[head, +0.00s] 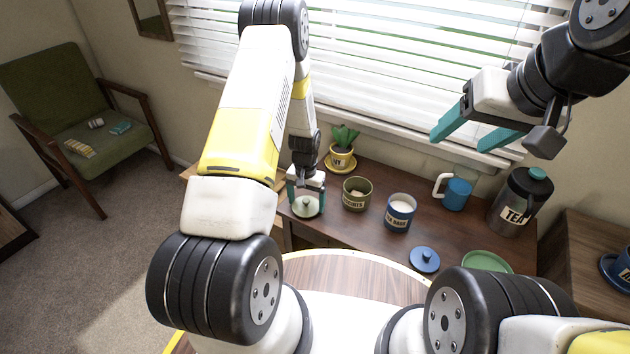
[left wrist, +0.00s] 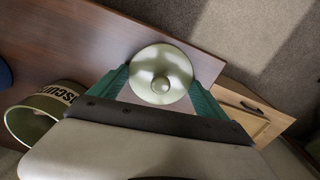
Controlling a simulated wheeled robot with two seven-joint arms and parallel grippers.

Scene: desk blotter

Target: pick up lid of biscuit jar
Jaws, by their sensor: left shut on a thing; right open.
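The biscuit jar lid (head: 306,207) is a pale green disc with a round knob. My left gripper (head: 306,184) is shut on it, left of the jar in the head view. In the left wrist view the lid (left wrist: 161,74) sits between the teal fingers of the gripper (left wrist: 160,85). The olive green biscuit jar (head: 356,194) stands uncovered on the desk; it also shows in the left wrist view (left wrist: 40,117), partly cut off. My right gripper (head: 462,133) is open and empty, high in front of the window blinds.
A blue jar (head: 400,212) with white contents stands right of the biscuit jar. A blue lid (head: 424,260) and a green plate (head: 487,262) lie nearer the front. A blue mug (head: 456,193), a tea canister (head: 517,200) and a potted plant (head: 342,157) stand farther back.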

